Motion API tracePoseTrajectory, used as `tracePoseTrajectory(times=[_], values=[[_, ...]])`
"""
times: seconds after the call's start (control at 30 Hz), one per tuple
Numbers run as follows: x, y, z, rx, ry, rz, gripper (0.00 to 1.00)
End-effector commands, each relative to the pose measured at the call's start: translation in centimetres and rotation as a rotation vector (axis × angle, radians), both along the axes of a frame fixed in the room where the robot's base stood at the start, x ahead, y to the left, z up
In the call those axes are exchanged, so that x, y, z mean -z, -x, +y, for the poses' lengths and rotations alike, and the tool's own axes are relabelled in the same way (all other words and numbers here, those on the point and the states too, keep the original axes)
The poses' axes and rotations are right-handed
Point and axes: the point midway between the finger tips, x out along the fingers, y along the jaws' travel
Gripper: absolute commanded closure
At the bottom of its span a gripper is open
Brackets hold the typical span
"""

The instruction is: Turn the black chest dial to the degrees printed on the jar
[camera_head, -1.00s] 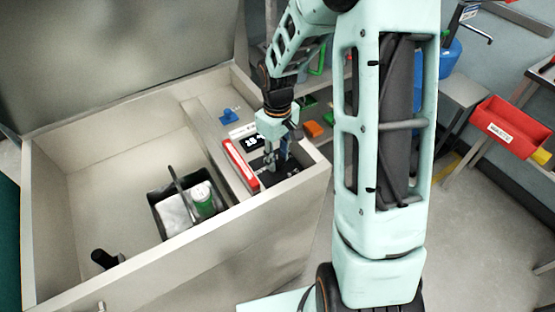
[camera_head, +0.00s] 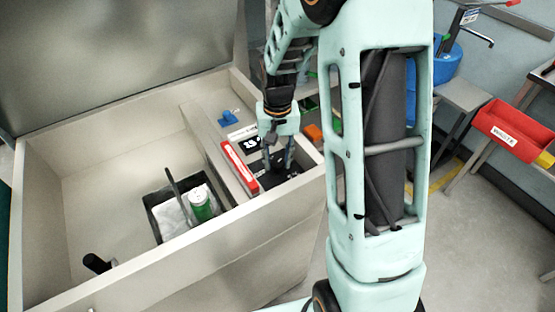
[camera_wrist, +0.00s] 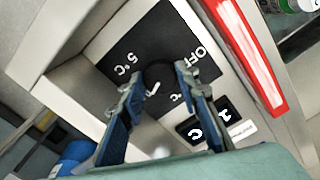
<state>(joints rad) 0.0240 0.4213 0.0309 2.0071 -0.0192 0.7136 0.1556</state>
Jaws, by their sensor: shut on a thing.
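The black dial (camera_wrist: 158,73) is round, with a white pointer mark, on a black plate (camera_wrist: 122,42) printed "5°C" and "OFF"; another "°C" label is partly covered. My gripper (camera_wrist: 160,82) is shut on the dial, one finger on each side. In the head view my gripper (camera_head: 277,163) reaches down to the plate at the chest's right end, and the dial is mostly hidden. A lit display (camera_head: 252,143) sits beside the plate; the wrist view shows the display (camera_wrist: 206,121) partly covered by a finger. The jar (camera_head: 201,206), green and white, stands in a basket; its printed degrees are unreadable.
The chest (camera_head: 105,284) is open with its lid raised behind. The dark basket (camera_head: 156,222) also holds a white item. A red-and-white strip (camera_head: 239,168) lies close beside the dial plate. A blue piece (camera_head: 229,117) sits on the ledge. A black object (camera_head: 97,263) is at the chest's front left.

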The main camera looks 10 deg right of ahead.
Motion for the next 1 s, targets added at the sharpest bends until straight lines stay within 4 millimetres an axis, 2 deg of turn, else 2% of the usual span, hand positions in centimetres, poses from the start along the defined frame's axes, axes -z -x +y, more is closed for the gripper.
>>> tracePoseTrajectory(times=[0.57, 0.6, 0.7, 0.73, 1.0], values=[[-0.10, -0.11, 0.04, 0.029, -0.001, -0.003, 0.95], [-0.10, -0.11, 0.04, 0.029, -0.001, -0.003, 0.66], [-0.08, -0.08, 0.03, 0.029, -0.001, -0.002, 0.55], [-0.07, -0.07, 0.03, 0.029, -0.001, -0.002, 0.53], [-0.11, -0.04, 0.00, 0.029, 0.000, -0.001, 0.53]])
